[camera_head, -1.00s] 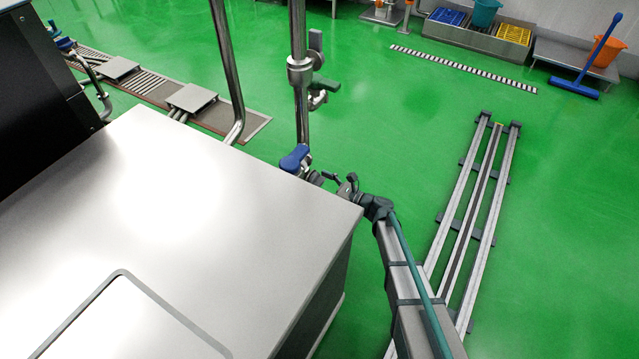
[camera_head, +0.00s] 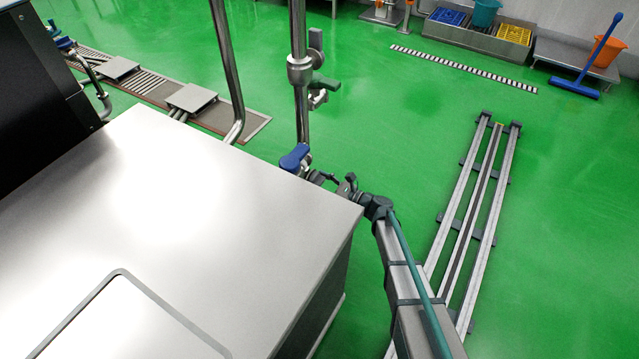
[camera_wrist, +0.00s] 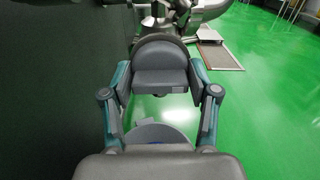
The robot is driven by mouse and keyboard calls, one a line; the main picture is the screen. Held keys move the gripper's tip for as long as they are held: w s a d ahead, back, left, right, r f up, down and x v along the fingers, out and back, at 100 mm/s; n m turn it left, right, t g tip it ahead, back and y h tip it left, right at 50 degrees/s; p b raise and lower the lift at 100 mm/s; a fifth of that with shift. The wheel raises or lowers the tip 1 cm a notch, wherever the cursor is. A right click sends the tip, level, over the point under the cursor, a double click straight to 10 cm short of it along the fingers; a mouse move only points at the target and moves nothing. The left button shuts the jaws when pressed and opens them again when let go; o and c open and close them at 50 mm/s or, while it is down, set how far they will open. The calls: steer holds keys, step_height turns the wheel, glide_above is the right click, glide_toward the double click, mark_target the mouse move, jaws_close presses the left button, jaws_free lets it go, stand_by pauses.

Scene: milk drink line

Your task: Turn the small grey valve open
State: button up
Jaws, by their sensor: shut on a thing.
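My gripper (camera_head: 338,182) is just past the far right corner of the steel cabinet, beside the foot of an upright steel pipe (camera_head: 301,115). In the wrist view my gripper (camera_wrist: 160,82) has one teal-sided finger on each side of a dark grey, round-topped piece (camera_wrist: 160,52), and is shut on it. This piece appears to be the handle of the small grey valve. In the head view the valve is small and mostly hidden among the dark gripper parts and the cabinet edge, so its angle cannot be told.
A blue valve handle (camera_head: 295,157) sits close left of my gripper. A green handle (camera_head: 326,83) and a larger grey handle (camera_head: 316,39) are higher on the pipe. The steel cabinet (camera_head: 180,220) fills the left front.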

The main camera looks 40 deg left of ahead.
steer(key=n+b, duration=0.1)
steer(key=b, duration=0.1)
steer(key=n+b, duration=0.2)
steer(key=shift+f, duration=0.3)
steer(key=n+b, duration=1.1)
steer(key=b, duration=0.1)
steer(key=shift+b, duration=0.3)
steer(key=n+b, duration=0.3)
steer(key=shift+r, duration=0.2)
steer(key=shift+r+n, duration=0.1)
steer(key=shift+n, duration=0.2)
steer(key=o, duration=1)
steer(key=d, duration=0.4)
steer(key=w+d, duration=0.1)
steer(key=d, duration=0.7)
steer(key=shift+w, duration=0.25)
